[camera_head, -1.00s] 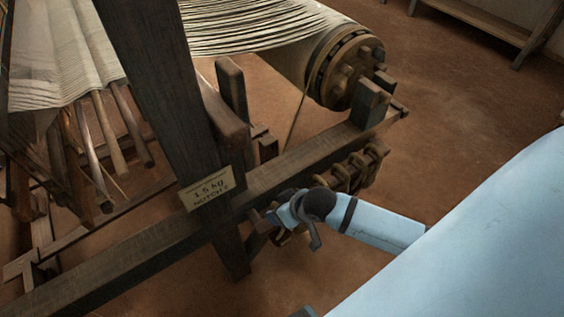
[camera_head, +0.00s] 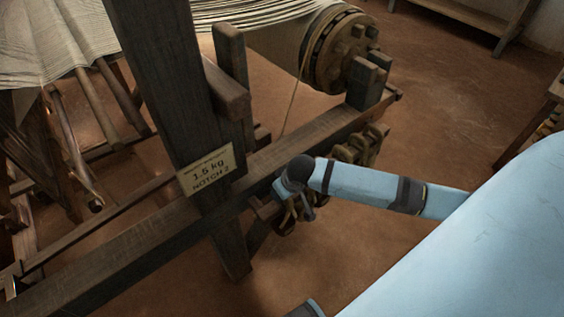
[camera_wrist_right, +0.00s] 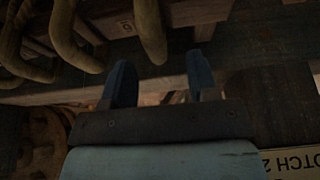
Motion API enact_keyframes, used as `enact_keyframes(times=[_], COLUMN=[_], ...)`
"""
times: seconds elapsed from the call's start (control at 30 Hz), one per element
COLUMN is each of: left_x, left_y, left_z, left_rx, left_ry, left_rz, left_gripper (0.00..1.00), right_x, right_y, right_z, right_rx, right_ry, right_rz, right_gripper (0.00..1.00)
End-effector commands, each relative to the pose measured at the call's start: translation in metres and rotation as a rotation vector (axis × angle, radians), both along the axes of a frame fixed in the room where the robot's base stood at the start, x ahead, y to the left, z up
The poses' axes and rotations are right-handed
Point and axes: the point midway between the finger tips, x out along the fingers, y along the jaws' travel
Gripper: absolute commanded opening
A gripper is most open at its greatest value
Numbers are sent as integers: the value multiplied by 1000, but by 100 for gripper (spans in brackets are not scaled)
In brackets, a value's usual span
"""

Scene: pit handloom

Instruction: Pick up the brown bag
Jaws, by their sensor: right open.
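I cannot make out a brown bag for certain in either view. My right gripper (camera_wrist_right: 160,82) is open, with two dark blue fingers apart and nothing seen between them. In the head view, similar loops (camera_head: 358,147) hang along the beam beyond the wrist. My left gripper is not in view.
A dark post (camera_head: 170,85) carries a sign (camera_head: 207,174) reading 1.5 kg, notch 2. The long beam (camera_head: 120,240) runs beside my right arm. A cloth roller (camera_head: 335,50) is beyond it. Bare floor (camera_head: 440,110) lies to the right.

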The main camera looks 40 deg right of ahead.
Motion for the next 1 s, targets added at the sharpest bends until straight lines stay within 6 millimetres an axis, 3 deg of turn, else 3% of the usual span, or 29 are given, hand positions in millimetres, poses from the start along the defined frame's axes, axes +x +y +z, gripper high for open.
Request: enact_keyframes(times=[0.3,0.6,0.63,0.87,1.0], left_x=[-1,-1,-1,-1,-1], left_y=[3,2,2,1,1], left_z=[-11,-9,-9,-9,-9], left_rx=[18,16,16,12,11], left_ry=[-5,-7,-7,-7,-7], left_rz=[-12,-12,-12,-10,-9], left_gripper=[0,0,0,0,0], right_x=[18,20,20,20,20], right_y=[-4,-4,-4,-4,-4], right_z=[-41,-46,-46,-45,-45], right_rx=[0,0,0,0,0], right_ry=[1,-1,0,0,0], right_rz=[0,0,0,0,1], right_gripper=[54,54,52,0,0])
